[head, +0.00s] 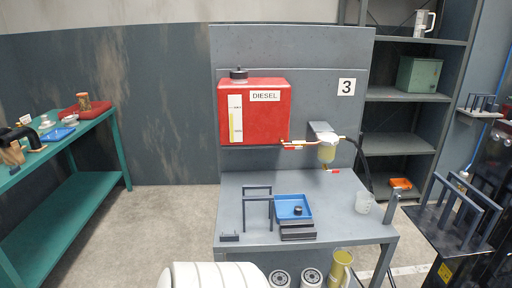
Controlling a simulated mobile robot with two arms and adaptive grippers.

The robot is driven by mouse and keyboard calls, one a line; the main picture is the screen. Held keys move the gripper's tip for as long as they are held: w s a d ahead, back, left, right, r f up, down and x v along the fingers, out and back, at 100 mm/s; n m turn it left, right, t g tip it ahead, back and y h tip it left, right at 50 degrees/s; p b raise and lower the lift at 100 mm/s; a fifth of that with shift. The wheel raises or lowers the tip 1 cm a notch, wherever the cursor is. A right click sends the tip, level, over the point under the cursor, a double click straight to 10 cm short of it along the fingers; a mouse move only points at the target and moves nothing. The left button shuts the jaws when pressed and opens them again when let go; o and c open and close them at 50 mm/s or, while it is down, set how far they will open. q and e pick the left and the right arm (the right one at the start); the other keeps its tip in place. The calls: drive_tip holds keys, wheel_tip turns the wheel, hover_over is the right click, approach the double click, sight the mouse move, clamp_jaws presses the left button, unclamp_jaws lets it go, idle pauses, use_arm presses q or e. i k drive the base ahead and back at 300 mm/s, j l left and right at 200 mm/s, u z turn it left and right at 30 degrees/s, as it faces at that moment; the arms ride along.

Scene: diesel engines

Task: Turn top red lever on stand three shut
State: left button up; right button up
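Stand three (230,50) is the grey bench with a tall back panel and a "3" sign (346,87). A red diesel tank (254,112) is mounted on the panel. A brass pipe runs right from below the tank to a filter bowl (327,152). The top red lever (292,147) is on this pipe, small and lying about in line with it. A second red lever (333,171) is under the bowl. Neither of my grippers is in view.
A green table (70,205) is at left, grey shelves (400,144) at right. Floor between table and bench is clear.

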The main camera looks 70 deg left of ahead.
sight(290, 147)
drive_tip(key=u, duration=1.8)
drive_tip(key=i+u, duration=0.15)
drive_tip(key=u, duration=0.15)
